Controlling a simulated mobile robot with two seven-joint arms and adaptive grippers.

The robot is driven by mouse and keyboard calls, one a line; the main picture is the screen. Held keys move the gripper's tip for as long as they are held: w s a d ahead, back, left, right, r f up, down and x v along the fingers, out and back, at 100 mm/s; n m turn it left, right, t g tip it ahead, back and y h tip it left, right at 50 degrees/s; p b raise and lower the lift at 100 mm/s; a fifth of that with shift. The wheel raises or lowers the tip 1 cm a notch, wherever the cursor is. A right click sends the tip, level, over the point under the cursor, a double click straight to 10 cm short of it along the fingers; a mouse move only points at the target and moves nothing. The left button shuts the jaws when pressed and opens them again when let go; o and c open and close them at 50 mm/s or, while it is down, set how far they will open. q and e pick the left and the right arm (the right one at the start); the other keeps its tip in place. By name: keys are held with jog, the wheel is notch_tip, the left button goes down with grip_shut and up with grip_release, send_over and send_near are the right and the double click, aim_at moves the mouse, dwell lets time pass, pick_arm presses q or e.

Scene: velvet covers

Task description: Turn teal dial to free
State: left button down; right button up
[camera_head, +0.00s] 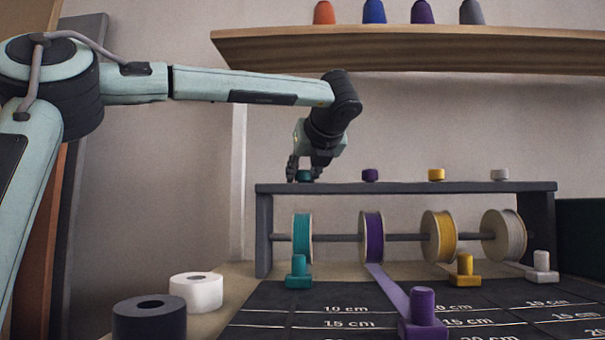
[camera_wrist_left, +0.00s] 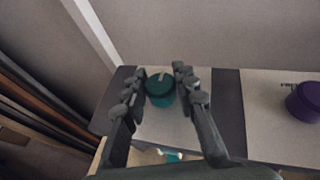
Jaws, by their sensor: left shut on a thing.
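The teal dial (camera_head: 304,176) sits on top of the dark rack frame (camera_head: 405,187), at its left end, above the teal ribbon spool (camera_head: 302,238). My left gripper (camera_head: 306,165) reaches down from above, its fingers on either side of the dial. In the left wrist view the fingers are closed around the round teal dial (camera_wrist_left: 160,92), which has a pale pointer mark on its top pointing roughly toward the wall. Any label beside the teal dial is hidden or unreadable. My right gripper is out of view.
Purple (camera_head: 370,174), yellow (camera_head: 436,174) and grey (camera_head: 500,175) dials stand farther right on the rack. Purple ribbon (camera_head: 390,291) runs to a purple clamp (camera_head: 422,315) on the measuring mat. White (camera_head: 196,291) and dark (camera_head: 149,318) rolls stand front left.

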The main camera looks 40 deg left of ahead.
pick_arm(q)
jog(key=shift+d+n+g+y, duration=0.1)
jog(key=shift+n+g+y, duration=0.2)
jog(key=shift+n+g, duration=0.3)
jog(key=c, duration=1.2)
grip_release()
jog(key=shift+o, duration=0.2)
jog(key=v, duration=1.2)
